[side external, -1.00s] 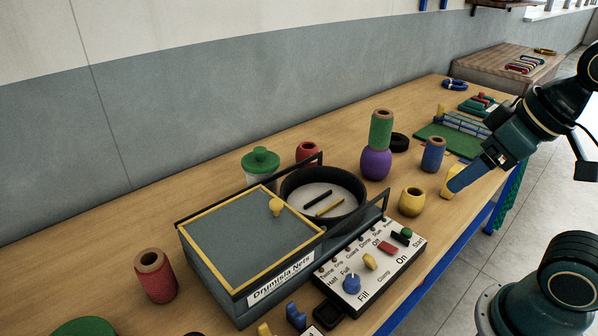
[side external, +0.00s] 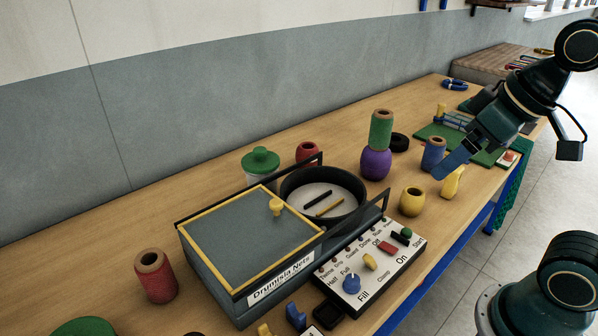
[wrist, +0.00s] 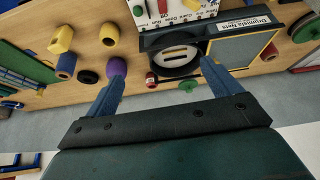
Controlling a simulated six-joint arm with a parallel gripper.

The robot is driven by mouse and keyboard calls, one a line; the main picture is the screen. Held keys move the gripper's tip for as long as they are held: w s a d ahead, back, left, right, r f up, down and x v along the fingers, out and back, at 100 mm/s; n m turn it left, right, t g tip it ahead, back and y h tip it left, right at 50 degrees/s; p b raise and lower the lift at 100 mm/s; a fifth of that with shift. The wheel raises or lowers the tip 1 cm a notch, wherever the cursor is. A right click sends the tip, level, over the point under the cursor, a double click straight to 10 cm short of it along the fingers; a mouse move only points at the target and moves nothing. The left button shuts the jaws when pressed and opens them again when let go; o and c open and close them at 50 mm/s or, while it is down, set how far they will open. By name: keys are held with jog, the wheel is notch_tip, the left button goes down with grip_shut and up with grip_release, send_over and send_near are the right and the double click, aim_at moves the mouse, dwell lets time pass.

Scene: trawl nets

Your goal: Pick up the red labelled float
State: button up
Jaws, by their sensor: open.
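The red float (side external: 307,150) is small and round with a dark opening on top. It stands on the bench behind the black pan, partly hidden by the pan's frame in the side view. In the wrist view the red float (wrist: 151,79) shows small, between my fingertips but well beyond them; its label is too small to read. My gripper (side external: 449,165) is open and empty, in the air above the right part of the bench. In the wrist view my gripper (wrist: 162,65) has its two blue fingers wide apart.
The black pan (side external: 357,210) and lidded grey box (side external: 212,277) stand in front of the float. A purple float (side external: 375,164) carries a green spool (side external: 381,130) to its right; a green-lidded jar (side external: 261,161) stands to its left. A red spool (side external: 155,276) stands front left.

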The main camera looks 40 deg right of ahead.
jog(key=w+d+r+n, duration=0.1)
jog(key=w+r, duration=0.1)
jog(key=w, duration=1)
jog(key=n+g+y, duration=0.1)
jog(key=n, duration=0.2)
send_over(314, 147)
jog(key=s, duration=0.3)
notch_tip(314, 147, down, 15)
jog(key=shift+d+x, duration=0.15)
jog(key=shift+x, duration=2)
jog(key=shift+d+x, duration=0.1)
jog(key=shift+x, duration=2.05)
jog(key=shift+s+f, duration=0.15)
jog(key=shift+s, duration=0.05)
jog(key=shift+x, duration=2.55)
jog(key=shift+c, duration=0.2)
jog(key=c, duration=1)
